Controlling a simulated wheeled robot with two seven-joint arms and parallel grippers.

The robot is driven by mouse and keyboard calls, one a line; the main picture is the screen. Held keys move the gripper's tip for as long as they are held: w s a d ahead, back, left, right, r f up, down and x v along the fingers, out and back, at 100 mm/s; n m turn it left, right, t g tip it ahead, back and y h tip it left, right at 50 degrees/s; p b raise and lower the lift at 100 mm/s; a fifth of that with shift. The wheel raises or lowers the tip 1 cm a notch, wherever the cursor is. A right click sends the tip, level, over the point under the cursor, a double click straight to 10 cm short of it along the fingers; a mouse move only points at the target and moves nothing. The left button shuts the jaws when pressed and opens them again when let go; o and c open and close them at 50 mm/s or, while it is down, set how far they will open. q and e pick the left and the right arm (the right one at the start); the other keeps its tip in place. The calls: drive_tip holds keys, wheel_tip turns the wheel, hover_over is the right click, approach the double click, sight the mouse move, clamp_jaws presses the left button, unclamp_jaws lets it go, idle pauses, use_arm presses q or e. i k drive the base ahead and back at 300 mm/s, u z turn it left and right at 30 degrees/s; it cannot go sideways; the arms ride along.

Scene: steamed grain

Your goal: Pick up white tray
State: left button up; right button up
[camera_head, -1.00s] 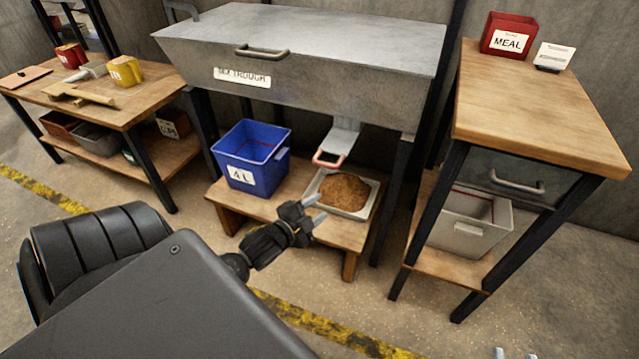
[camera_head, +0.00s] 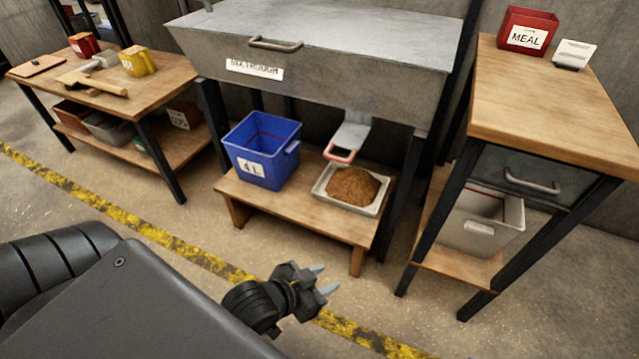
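The white tray (camera_head: 341,203) sits on the low wooden stand (camera_head: 290,209) under the trough's spout. It holds a heap of brown grain (camera_head: 352,185). My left gripper (camera_head: 323,280) is in front of the stand and below the tray in the picture, well apart from both. Its two light fingertips are spread, with nothing between them. My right gripper does not show.
A blue 4 L bin (camera_head: 262,150) stands left of the tray. Open floor lies in front.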

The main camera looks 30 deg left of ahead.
sight(355, 190)
drive_tip(key=u, duration=0.75)
drive_tip(key=k, duration=0.35)
drive_tip(key=z, duration=1.15)
